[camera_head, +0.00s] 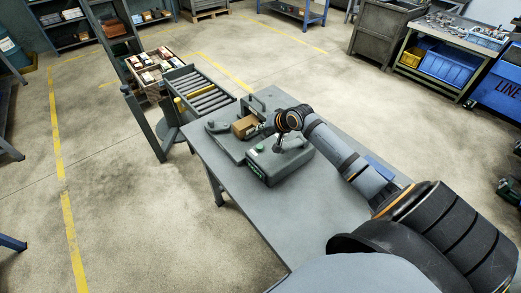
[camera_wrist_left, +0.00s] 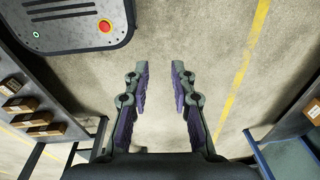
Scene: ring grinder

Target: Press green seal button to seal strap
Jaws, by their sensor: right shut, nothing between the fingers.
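The strapping machine (camera_head: 283,166) is a grey-green unit on the table. The green seal button (camera_head: 260,147) sits on top of its front housing, at the left part. A small brown carton (camera_head: 245,126) rests on the machine behind the button. My right gripper (camera_head: 278,147) is small and dark, pointing down above the housing, a little to the right of the button. It is shut and appears empty; whether it touches the housing cannot be told. My left gripper (camera_wrist_left: 159,88) shows in the left wrist view, open and empty over bare floor.
The grey table (camera_head: 228,180) has free room in front of the machine. A roller conveyor (camera_head: 203,95) stands behind it, with a bin of packages (camera_head: 152,68) further left. In the left wrist view, a shelf with small cartons (camera_wrist_left: 20,104) is at the left edge.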

